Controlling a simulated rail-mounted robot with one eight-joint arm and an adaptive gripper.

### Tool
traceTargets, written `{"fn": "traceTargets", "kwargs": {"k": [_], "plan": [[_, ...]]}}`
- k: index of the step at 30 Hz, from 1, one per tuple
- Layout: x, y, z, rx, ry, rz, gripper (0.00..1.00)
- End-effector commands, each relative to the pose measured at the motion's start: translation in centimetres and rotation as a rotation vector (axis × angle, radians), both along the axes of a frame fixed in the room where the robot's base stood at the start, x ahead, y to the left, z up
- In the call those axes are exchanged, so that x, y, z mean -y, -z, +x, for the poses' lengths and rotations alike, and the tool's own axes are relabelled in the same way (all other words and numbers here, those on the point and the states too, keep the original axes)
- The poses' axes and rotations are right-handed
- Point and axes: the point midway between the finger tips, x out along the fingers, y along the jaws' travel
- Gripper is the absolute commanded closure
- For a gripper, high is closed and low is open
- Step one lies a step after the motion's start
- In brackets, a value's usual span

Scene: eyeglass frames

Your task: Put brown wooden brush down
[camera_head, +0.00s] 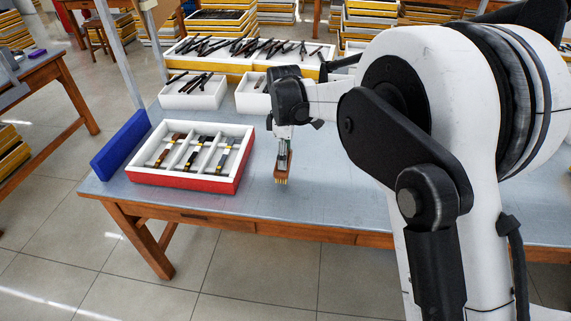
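The brown wooden brush (282,172) is small in the head view, with pale yellowish bristles pointing down. My gripper (284,156) points down and its fingers are closed around the upper part of the brush. The brush is upright over the bare grey tabletop (330,195), right of the red tray. I cannot tell whether the bristles touch the table or hang a little above it.
A red tray (184,182) with white compartments holding eyeglass parts stands left of the brush. A blue block (121,145) is beside it. White boxes (193,92) of dark frames stand behind. The table is clear around the brush.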

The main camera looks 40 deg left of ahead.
Motion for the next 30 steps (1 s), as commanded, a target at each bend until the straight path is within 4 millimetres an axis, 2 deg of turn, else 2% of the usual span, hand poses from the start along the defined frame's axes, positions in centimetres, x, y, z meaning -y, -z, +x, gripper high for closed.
{"fn": "traceTargets", "kwargs": {"k": [5, 12, 23, 24, 28, 30], "plan": [[0.1, 1.1, 0.2, 0.0, 0.0, 0.0, 0.75], [0.0, 4.0, 0.1, 0.0, 0.0, 0.0, 0.75], [0.0, 4.4, 0.1, 0.0, 0.0, 0.0, 0.75], [0.0, 4.5, 0.1, 0.0, 0.0, 0.0, 0.44], [0.0, 4.4, 0.1, 0.0, 0.0, 0.0, 0.27], [0.0, 4.4, 0.1, 0.0, 0.0, 0.0, 0.27]]}}
